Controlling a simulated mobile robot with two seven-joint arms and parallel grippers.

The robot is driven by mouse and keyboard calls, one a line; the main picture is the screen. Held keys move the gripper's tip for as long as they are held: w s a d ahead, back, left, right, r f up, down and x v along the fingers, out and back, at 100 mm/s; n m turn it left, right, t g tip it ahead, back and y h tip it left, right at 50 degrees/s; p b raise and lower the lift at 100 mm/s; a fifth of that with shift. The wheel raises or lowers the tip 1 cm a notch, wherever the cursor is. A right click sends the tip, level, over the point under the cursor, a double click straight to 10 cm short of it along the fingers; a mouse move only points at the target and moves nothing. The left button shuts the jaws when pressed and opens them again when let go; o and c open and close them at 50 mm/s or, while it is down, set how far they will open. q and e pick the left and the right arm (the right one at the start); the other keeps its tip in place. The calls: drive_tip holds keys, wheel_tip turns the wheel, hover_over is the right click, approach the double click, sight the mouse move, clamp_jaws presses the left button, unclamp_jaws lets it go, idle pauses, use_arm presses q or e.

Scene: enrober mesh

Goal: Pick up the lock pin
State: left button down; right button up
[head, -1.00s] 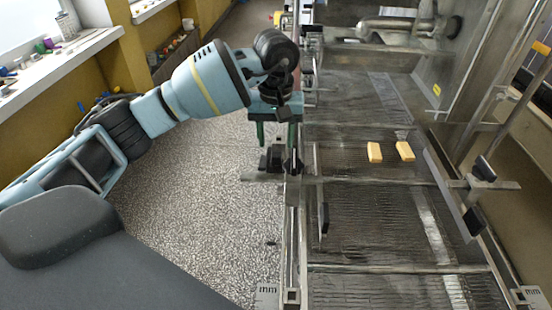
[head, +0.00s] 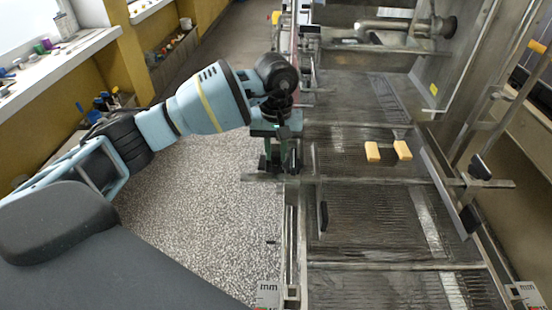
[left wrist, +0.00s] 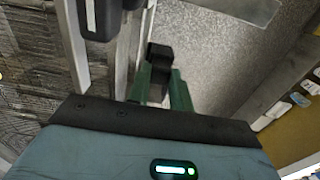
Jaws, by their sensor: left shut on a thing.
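The lock pin shows as a black block-like knob (left wrist: 159,56) between my green fingers in the left wrist view. In the head view, only dark parts of its fitting (head: 268,163) show, at the left rail of the mesh machine. My left gripper (head: 279,157) points down there and is shut on the knob. In the left wrist view the fingertips of my left gripper (left wrist: 160,88) are on either side of it. The pin's lower part is hidden. My right gripper is not in view.
The mesh belt (head: 370,205) lies right of the rail, with two yellow-orange blocks (head: 372,151) (head: 403,150) on it. A crossbar (head: 400,181) spans the machine. Speckled floor (head: 205,200) is clear to the left. A cluttered ledge (head: 60,50) runs at far left.

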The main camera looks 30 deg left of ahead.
sight(276, 154)
use_arm(q)
wheel_tip(276, 154, up, 10)
drive_tip(key=shift+b, duration=0.4)
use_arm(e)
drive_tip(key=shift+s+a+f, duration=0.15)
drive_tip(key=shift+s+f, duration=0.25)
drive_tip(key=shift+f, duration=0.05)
use_arm(q)
drive_tip(key=shift+r, duration=0.2)
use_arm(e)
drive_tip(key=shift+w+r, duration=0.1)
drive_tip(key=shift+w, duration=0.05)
